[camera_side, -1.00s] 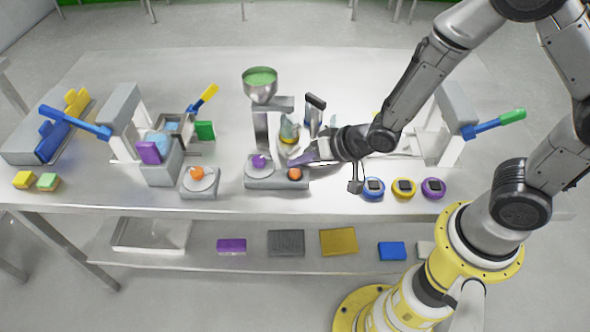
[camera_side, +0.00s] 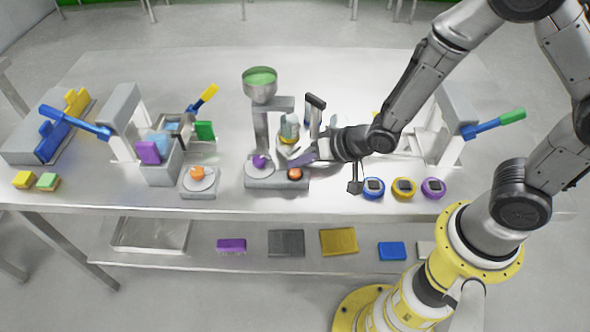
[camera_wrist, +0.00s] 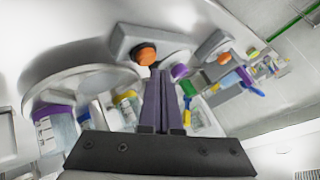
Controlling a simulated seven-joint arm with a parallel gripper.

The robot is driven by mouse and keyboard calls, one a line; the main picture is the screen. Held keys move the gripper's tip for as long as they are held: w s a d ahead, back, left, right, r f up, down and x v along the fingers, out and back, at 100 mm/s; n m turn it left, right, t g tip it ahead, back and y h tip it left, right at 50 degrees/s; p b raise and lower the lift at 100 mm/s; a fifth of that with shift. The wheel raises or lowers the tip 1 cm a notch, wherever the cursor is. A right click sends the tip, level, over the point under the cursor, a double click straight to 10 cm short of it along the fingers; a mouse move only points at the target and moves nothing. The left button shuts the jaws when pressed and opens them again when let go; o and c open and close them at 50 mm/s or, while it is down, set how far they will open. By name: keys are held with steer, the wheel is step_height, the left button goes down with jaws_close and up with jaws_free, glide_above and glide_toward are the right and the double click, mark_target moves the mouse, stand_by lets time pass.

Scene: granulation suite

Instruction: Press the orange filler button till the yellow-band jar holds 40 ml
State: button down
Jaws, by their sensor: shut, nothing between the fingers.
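The orange filler button (camera_side: 294,174) sits at the right of the grey filler base (camera_side: 273,184). It also shows in the wrist view (camera_wrist: 146,54), just past my fingertips. My gripper (camera_side: 298,160) is shut and empty, its purple-grey fingers close to the button's upper right in the side view; they also show in the wrist view (camera_wrist: 161,74). I cannot tell whether they touch the button. The yellow-band jar (camera_side: 289,132) stands upright behind my fingers, its yellow band low down. Its fill level cannot be read.
A hopper with green contents (camera_side: 260,82) stands over the filler, with a purple knob (camera_side: 259,161) left of the orange button. Another orange button (camera_side: 197,173) sits on a separate base to the left. Blue, yellow and purple round pieces (camera_side: 404,188) lie at the front right.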

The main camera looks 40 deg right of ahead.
mark_target(300, 174)
steer(key=shift+f, duration=0.35)
steer(key=shift+f, duration=0.5)
stand_by(0.7)
stand_by(0.4)
steer(key=shift+r, duration=0.9)
steer(key=shift+r, duration=2.55)
